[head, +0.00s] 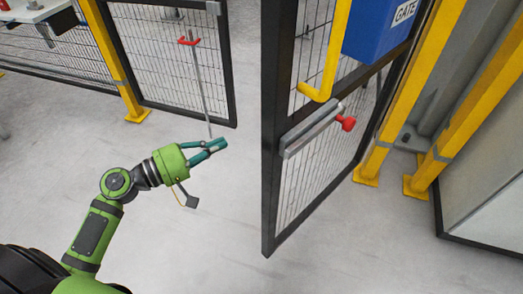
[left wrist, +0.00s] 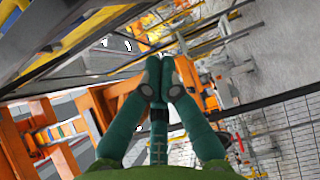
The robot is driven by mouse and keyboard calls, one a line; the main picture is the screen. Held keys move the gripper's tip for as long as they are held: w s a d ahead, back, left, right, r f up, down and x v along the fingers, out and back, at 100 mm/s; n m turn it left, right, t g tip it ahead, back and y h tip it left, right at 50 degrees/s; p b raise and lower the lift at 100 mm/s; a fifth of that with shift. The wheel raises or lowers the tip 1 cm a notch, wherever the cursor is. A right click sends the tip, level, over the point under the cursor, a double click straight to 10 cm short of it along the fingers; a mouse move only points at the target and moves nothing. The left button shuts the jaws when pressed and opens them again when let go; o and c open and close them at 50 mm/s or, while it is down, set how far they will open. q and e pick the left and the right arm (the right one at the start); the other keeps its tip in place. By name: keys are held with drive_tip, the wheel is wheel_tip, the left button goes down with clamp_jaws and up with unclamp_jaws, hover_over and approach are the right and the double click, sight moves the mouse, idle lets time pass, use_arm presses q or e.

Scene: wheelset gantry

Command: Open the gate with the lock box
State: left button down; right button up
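The gate (head: 270,150) is a black-framed mesh leaf. It stands at an angle to the fence, its free edge toward me, with an open gap to its left. A blue lock box (head: 375,30) marked GATE is on its upper part, cut off by the picture's top edge. Beside it are a yellow bent handle (head: 325,80) and a grey bolt bar (head: 312,130) with a red knob (head: 347,124). My left gripper (head: 218,145) is left of the gate's free edge, apart from it. In the left wrist view its teal fingers (left wrist: 160,80) are together, with nothing seen between them. My right gripper is out of view.
A mesh fence panel (head: 165,50) with a red-handled rod (head: 190,42) stands behind the gap. Yellow posts (head: 400,90) stand right of the gate. The grey floor (head: 180,250) in front is clear. A table (head: 35,10) shows at top left.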

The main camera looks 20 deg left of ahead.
use_arm(q)
drive_tip(key=w+d+p, duration=0.3)
drive_tip(key=w+d, duration=0.2)
drive_tip(key=d, duration=0.5)
drive_tip(key=shift+w+d+r, duration=0.2)
drive_tip(key=shift+w, duration=0.05)
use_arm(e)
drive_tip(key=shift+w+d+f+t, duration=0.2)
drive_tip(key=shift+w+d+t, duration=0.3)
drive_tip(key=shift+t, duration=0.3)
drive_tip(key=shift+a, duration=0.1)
use_arm(q)
drive_tip(key=shift+d, duration=0.1)
